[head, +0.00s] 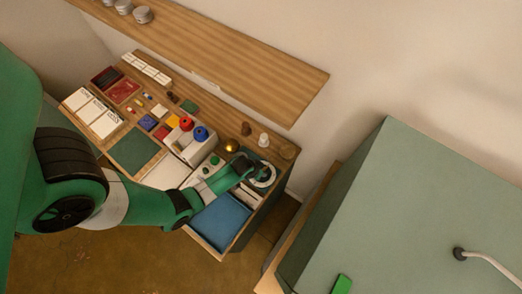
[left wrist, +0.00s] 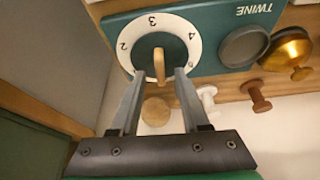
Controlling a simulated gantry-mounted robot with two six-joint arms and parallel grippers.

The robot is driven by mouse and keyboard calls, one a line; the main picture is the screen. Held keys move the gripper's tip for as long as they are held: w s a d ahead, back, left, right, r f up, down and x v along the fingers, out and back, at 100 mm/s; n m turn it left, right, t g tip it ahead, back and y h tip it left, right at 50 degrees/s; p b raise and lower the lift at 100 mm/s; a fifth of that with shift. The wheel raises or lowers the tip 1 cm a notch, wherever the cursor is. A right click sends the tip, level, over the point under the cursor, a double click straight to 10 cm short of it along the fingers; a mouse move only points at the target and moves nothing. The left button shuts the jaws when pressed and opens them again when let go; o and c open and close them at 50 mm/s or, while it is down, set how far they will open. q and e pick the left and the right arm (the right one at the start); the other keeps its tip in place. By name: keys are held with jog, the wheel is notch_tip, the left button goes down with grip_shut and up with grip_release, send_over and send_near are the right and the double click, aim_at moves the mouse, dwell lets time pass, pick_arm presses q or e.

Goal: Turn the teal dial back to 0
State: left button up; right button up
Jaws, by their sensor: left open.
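The teal dial (left wrist: 145,45) shows in the left wrist view, with a white ring of numbers around it; 2, 3 and 4 are readable. A tan bar-shaped handle (left wrist: 158,62) stands out from its middle. In the head view the dial's white ring (head: 267,180) is at the right end of the desk, partly hidden by my arm. My left gripper (left wrist: 160,75) is open, its fingertips on either side of the handle's lower end in the picture. I cannot tell whether they touch it. It also shows in the head view (head: 250,170). My right gripper is out of view.
The dial's teal panel, marked TWINE (left wrist: 220,18), is beside a grey round piece (left wrist: 245,46) and a brass knob (left wrist: 287,48). White (left wrist: 207,97) and brown (left wrist: 257,97) pegs stand close by. A blue open drawer (head: 222,222) lies below my forearm.

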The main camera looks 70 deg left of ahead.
pick_arm(q)
jog(key=shift+b+x, duration=0.35)
jog(key=shift+x, duration=0.65)
grip_shut()
